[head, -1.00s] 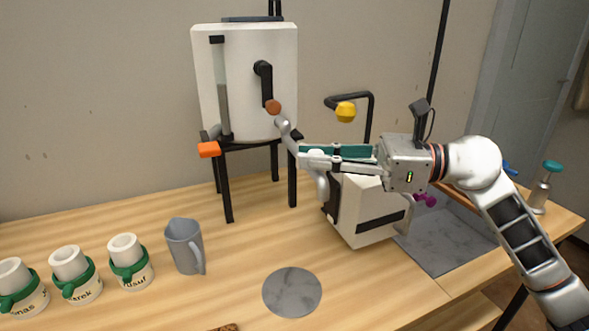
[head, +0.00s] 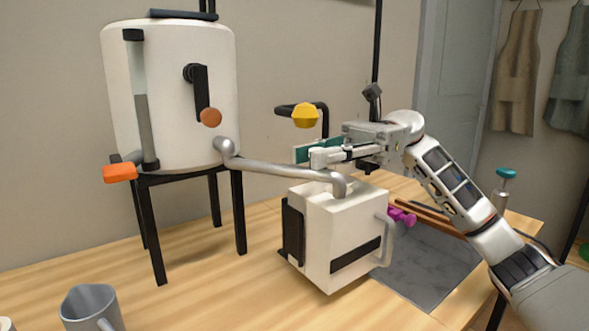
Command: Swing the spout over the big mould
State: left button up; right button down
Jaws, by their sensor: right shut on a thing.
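The silver spout (head: 272,169) runs from the front of the white tank (head: 175,70) to the right. Its bent-down end (head: 340,186) is over the top of the big mould (head: 338,235), a white block with black straps and a grey handle. I cannot tell exactly how it lines up with the opening. The contact is partly hidden by the fingers. My left gripper is out of view.
The tank stands on a black stand, with an orange lever (head: 120,172) and a black handle with a brown knob (head: 210,117). A yellow knob (head: 305,115) hangs behind. A purple piece (head: 402,215) is beside the mould. A grey jug (head: 92,308) stands front left.

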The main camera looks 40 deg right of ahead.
jog(key=shift+w+d+f+n+g, duration=0.15)
jog(key=shift+w+d+n+g, duration=0.15)
jog(key=shift+d+g, duration=0.15)
jog(key=shift+g+b, duration=0.25)
jog(key=shift+b, duration=0.05)
jog(key=c, duration=1.9)
grip_release()
jog(key=d, duration=0.4)
jog(key=w+d, duration=0.1)
jog(key=d, duration=0.7)
jog(key=shift+w, duration=0.3)
